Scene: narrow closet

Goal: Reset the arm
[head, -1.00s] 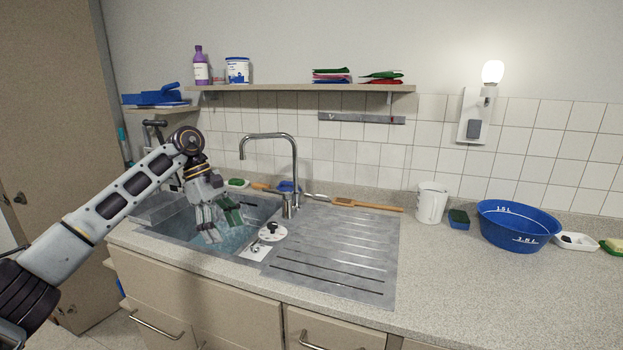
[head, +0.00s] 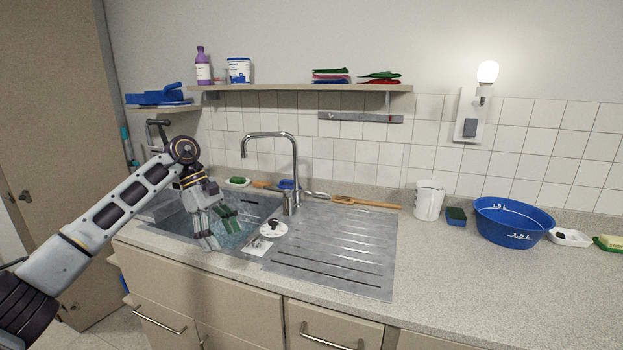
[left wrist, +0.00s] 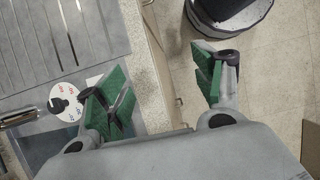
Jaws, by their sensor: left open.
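My left arm comes in from the left in the head view. Its gripper (head: 219,231) hangs fingers-down over the front part of the sink (head: 160,232), left of the white round dial (head: 273,229). The left wrist view shows the same gripper (left wrist: 160,96) with its two green-padded fingers wide apart. Nothing is between them; the counter's front edge and the floor lie below. The dial (left wrist: 63,102) is left of the fingers there. My right gripper is in neither view.
The tap (head: 292,165) arches behind the sink. A ribbed drainboard (head: 335,245) lies to its right. The front counter at right is clear.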

